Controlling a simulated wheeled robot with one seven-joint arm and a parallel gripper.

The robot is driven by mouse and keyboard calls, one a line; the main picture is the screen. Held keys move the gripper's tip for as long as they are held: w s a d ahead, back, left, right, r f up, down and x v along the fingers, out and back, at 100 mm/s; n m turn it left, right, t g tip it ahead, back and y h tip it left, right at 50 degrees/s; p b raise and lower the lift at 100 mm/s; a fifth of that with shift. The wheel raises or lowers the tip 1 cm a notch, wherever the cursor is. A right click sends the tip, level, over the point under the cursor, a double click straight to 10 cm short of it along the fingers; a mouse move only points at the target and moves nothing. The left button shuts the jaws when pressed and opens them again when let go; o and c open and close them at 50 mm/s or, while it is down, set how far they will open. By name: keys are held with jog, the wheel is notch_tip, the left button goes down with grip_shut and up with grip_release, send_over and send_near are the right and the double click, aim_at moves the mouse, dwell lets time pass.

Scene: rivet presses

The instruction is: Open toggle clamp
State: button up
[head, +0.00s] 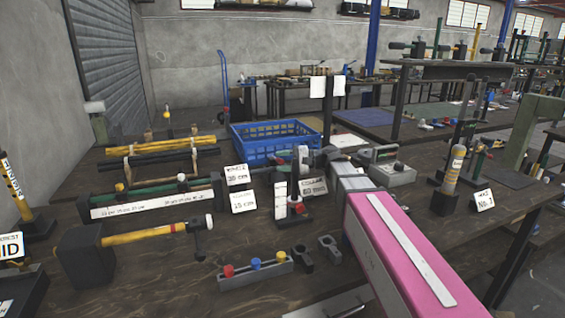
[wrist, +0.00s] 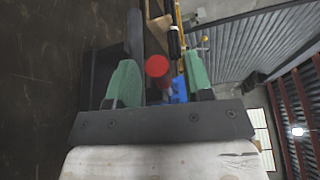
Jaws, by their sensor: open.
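A red knob (wrist: 157,66) shows between the green finger pads of my gripper (wrist: 161,80) in the wrist view. Nothing shows the pads pressed on it, and both stand apart from it. A dark rod seems to run below the knob, and the rest of that part is hidden behind the gripper's palm. In the head view my gripper (head: 295,158) is above the middle of the bench, partly hidden by signs and clutter. A small red-and-dark fixture (head: 297,208) stands just below it. I cannot tell for sure whether this fixture is the toggle clamp.
A blue crate (head: 275,149) stands behind the gripper. White signs (head: 238,174) stand to its left. A yellow-banded cylinder (head: 452,175) stands to the right.

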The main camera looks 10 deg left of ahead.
grip_shut()
jog(key=shift+r, duration=0.1)
